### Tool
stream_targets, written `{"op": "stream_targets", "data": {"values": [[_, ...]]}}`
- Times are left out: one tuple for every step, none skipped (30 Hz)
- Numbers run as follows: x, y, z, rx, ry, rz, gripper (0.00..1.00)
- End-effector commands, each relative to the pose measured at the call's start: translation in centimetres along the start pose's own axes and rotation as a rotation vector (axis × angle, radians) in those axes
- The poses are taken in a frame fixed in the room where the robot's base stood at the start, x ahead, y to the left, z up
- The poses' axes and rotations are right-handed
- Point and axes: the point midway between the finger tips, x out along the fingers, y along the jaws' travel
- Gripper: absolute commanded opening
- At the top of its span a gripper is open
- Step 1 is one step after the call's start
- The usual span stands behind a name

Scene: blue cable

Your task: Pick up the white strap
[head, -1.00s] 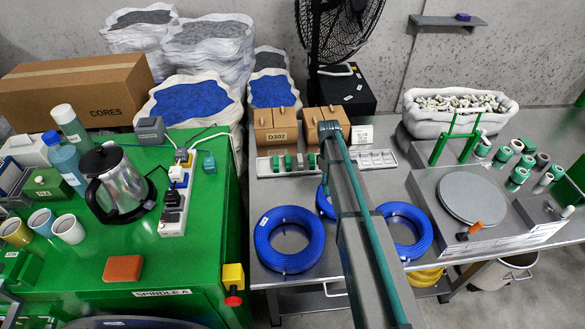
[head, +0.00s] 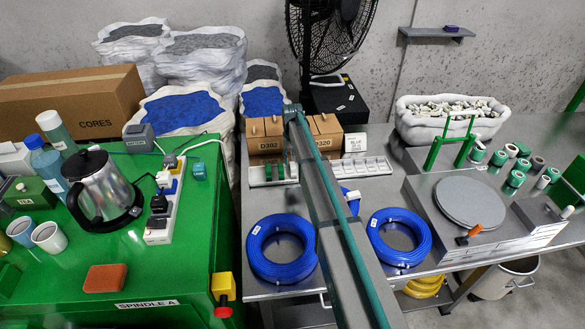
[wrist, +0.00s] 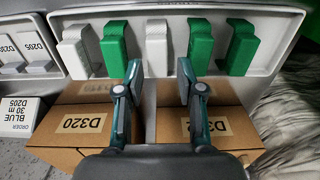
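In the wrist view, two white straps stand in the light-grey rack (wrist: 275,78) among green ones. One white strap (wrist: 156,50) is at the middle, ahead of the gap between my fingertips; the other white strap (wrist: 76,52) is at the left end. My gripper (wrist: 160,85) is open and empty, with its fingers over the cardboard boxes. The fingertips appear short of the middle white strap; exact distance is hard to tell. In the head view the rack (head: 262,183) is partly covered by my arm, and my gripper is hidden.
Green straps (wrist: 201,46) flank the middle white strap closely. Cardboard boxes D320 (wrist: 80,140) and D302 (wrist: 215,140) lie below my fingers. A grey tray (head: 366,168) is right of the rack. Blue cable coils (head: 282,250) lie on the bench in front. A black fan (head: 335,40) stands behind.

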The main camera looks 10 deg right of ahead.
Motion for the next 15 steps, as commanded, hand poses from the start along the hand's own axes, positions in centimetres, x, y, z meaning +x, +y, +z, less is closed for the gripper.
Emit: {"op": "stream_targets", "data": {"values": [[0.2, 0.0, 0.0, 0.0, -0.001, 0.0, 0.38], [0.4, 0.0, 0.0, 0.0, -0.001, 0.0, 0.38], [0.5, 0.0, 0.0, 0.0, -0.001, 0.0, 0.38], [0.6, 0.1, 0.0, -0.001, -0.001, 0.0, 0.38], [0.8, 0.1, -0.1, -0.001, -0.001, 0.0, 0.38], [1.0, 0.1, -0.1, -0.001, -0.001, 0.0, 0.38], [1.3, 0.2, -0.1, -0.001, -0.001, 0.0, 0.38], [1.6, 0.2, -0.1, -0.001, -0.002, 0.0, 0.38], [2.1, 0.2, -0.2, -0.001, -0.003, 0.0, 0.38], [2.5, 0.3, -0.2, -0.001, -0.003, 0.0, 0.38], [2.8, 0.3, -0.3, -0.001, -0.002, 0.0, 0.38], [3.4, 0.4, -0.3, -0.001, -0.002, 0.0, 0.38], [3.9, 0.4, -0.3, -0.001, -0.003, 0.0, 0.38], [4.3, 0.4, -0.3, -0.001, -0.003, 0.0, 0.38], [4.7, 0.4, -0.3, -0.001, -0.002, 0.0, 0.38]]}}
